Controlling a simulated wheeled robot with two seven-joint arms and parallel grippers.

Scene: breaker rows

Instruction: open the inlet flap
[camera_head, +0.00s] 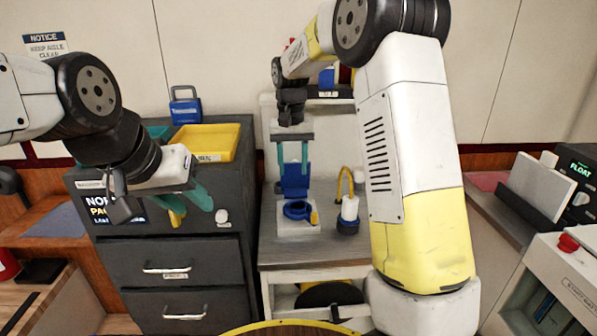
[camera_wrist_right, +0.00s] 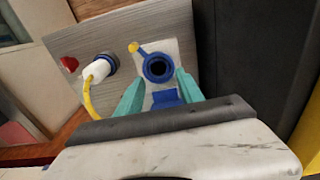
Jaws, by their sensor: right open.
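The blue inlet (camera_head: 298,209) sits on a white plate on the small grey-topped bench, and its blue flap (camera_head: 295,180) stands up at the back of the ring. In the right wrist view the inlet (camera_wrist_right: 158,68) shows a dark open hole, with the flap (camera_wrist_right: 166,97) on the near side. My right gripper (camera_head: 293,163) is open, its teal fingers pointing down just above and around the flap. In the wrist view the right fingers (camera_wrist_right: 160,90) stand apart on either side of it; contact cannot be told. My left gripper (camera_head: 190,205) hangs before the dark drawer cabinet, its fingertip gap unclear.
A white plug with a blue collar (camera_head: 348,215) and yellow cable stands right of the inlet; it also shows in the wrist view (camera_wrist_right: 101,67). A yellow tray (camera_head: 206,142) and a blue box (camera_head: 186,107) sit on the cabinet. My right arm covers the bench's right side.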

